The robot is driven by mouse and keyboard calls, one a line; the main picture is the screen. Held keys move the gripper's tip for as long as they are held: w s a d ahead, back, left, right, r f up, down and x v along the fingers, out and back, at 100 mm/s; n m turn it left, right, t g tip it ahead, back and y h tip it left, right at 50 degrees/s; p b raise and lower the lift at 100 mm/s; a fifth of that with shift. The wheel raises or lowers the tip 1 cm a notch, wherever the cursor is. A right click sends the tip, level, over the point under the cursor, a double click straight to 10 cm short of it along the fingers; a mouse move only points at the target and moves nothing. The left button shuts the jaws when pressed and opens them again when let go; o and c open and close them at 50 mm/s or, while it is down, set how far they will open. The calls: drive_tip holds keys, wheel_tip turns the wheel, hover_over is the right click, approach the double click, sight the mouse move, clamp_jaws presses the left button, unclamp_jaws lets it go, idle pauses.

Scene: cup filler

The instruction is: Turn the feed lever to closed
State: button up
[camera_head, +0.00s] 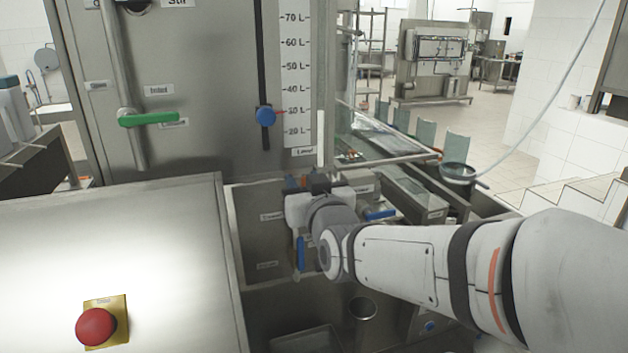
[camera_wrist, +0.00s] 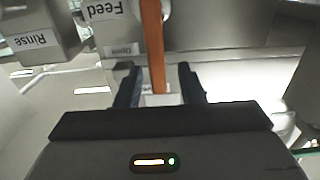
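The feed lever (camera_wrist: 152,42) is an orange bar in the wrist view, coming down from the top edge toward my gripper. A "Feed" label (camera_wrist: 106,10) and a smaller label that seems to read "Open" (camera_wrist: 122,50) are beside it. My gripper (camera_wrist: 158,68) is open, with one dark finger on each side of the lever and gaps visible on both sides. In the head view my gripper (camera_head: 318,183) is small and dark at the machine's lower front, with a bit of orange (camera_head: 304,182) near it. My own wrist partly hides this area.
A "Rinse" label (camera_wrist: 33,42) shows on a block in the wrist view. Blue handles (camera_head: 301,254) and (camera_head: 380,213) sit close to my arm. A green lever (camera_head: 149,118) and a blue knob (camera_head: 265,116) are on the panel. A red button (camera_head: 95,326) is front left.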

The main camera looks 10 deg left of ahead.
clamp_jaws()
idle(0.3)
